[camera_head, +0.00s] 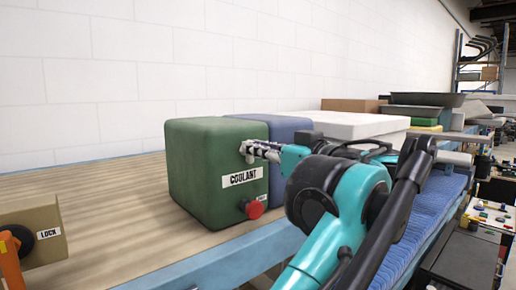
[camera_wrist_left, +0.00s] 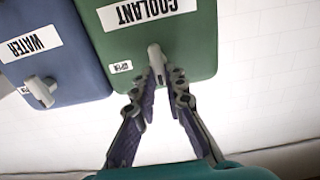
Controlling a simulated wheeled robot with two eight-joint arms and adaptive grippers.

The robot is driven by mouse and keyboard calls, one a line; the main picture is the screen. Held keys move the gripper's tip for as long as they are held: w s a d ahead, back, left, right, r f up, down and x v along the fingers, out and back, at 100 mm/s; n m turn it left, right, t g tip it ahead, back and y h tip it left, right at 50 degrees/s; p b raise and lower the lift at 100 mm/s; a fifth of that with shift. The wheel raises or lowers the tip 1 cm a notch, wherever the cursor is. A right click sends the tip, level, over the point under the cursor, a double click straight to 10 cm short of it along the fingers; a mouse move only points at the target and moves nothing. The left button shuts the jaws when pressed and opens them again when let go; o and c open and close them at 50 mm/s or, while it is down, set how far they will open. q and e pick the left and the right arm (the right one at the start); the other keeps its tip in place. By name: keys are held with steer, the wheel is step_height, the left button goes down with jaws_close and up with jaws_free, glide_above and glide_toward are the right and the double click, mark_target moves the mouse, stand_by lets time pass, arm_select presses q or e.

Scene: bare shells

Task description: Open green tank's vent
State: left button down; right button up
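The green tank (camera_head: 190,160) is a rounded box with a white COOLANT label and a red knob (camera_head: 254,209) low on its front. In the left wrist view the green tank (camera_wrist_left: 200,50) appears upside down, with a pale grey vent handle (camera_wrist_left: 155,55) and a small label that seems to read OPEN beside it. My left gripper (camera_head: 250,150) is at the tank's upper front. In the left wrist view its fingertips (camera_wrist_left: 162,75) lie close on both sides of the vent handle and appear shut on it. My right gripper is in neither view.
A blue tank (camera_head: 285,127) stands right beside the green one; its WATER label and own grey handle (camera_wrist_left: 40,90) show in the wrist view. A tan box marked LOCK (camera_head: 40,225) is at the left. White and brown boxes stand behind.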

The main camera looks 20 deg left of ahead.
arm_select(q)
steer(key=shift+m, duration=0.4)
steer(key=shift+w+d+f+m+p, duration=0.15)
steer(key=shift+m+p, duration=0.6)
steer(key=shift+m, duration=2.1)
steer(key=shift+w+d+f+m+p, duration=0.2)
steer(key=shift+m+p, duration=0.5)
steer(key=shift+m, duration=2.2)
steer(key=shift+w+f+m+p, duration=0.2)
steer(key=shift+m+p, duration=0.55)
steer(key=shift+m, duration=2.1)
steer(key=c, duration=1.6)
jaws_free()
steer(key=shift+f, duration=0.1)
steer(key=shift+o, duration=0.2)
steer(key=shift+d, duration=0.1)
